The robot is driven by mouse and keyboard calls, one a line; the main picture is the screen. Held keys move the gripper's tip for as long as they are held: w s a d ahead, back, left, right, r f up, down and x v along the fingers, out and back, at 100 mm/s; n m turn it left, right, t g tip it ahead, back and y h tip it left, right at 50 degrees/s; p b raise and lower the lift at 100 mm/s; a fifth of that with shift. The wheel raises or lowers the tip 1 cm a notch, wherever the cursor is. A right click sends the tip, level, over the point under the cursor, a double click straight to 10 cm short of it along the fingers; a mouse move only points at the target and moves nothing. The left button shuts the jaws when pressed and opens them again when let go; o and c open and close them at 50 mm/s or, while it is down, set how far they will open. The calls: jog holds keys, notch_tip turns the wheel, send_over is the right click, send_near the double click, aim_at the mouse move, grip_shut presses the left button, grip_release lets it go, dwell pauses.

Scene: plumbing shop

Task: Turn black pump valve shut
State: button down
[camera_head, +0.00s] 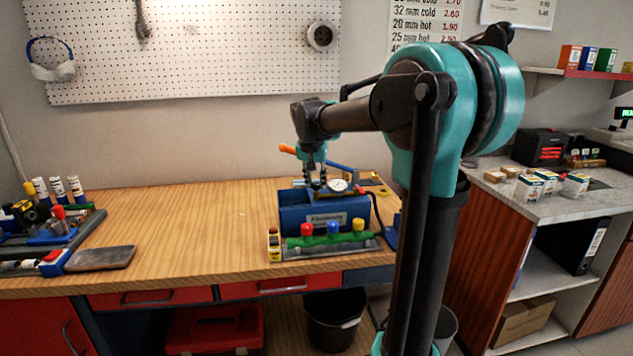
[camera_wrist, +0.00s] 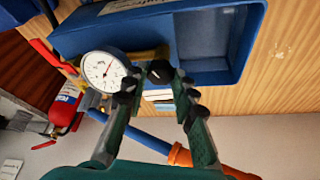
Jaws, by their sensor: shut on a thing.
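The test pump is a blue open-topped tank (camera_head: 293,220) on the wooden bench, with a white dial gauge (camera_head: 338,185) at its top. In the wrist view the tank (camera_wrist: 90,35) and gauge (camera_wrist: 103,70) lie beyond my fingers. The round black valve knob (camera_wrist: 160,71) sits beside the gauge, between my fingertips. My gripper (camera_wrist: 158,85) is shut on this knob, one finger on each side. In the head view my gripper (camera_head: 316,181) points down over the pump, and the knob is hard to make out there.
The pump's blue lever (camera_wrist: 140,139) with its orange grip (camera_head: 288,149) runs close to my gripper. A rack with red, blue and yellow knobs (camera_head: 331,241) stands before the tank. A red extinguisher (camera_wrist: 68,107) shows in the wrist view.

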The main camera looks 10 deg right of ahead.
jog(key=shift+w+a+m+g+h, duration=0.1)
jog(key=shift+m+g+h, duration=0.2)
jog(key=shift+m, duration=0.8)
jog(key=shift+a+m+g+h, duration=0.15)
jog(key=shift+m+h, duration=0.25)
jog(key=shift+m, duration=0.7)
jog(key=shift+d, duration=0.1)
jog(key=c, duration=1.2)
grip_release()
jog(key=v, duration=1.2)
jog(key=shift+w, duration=0.1)
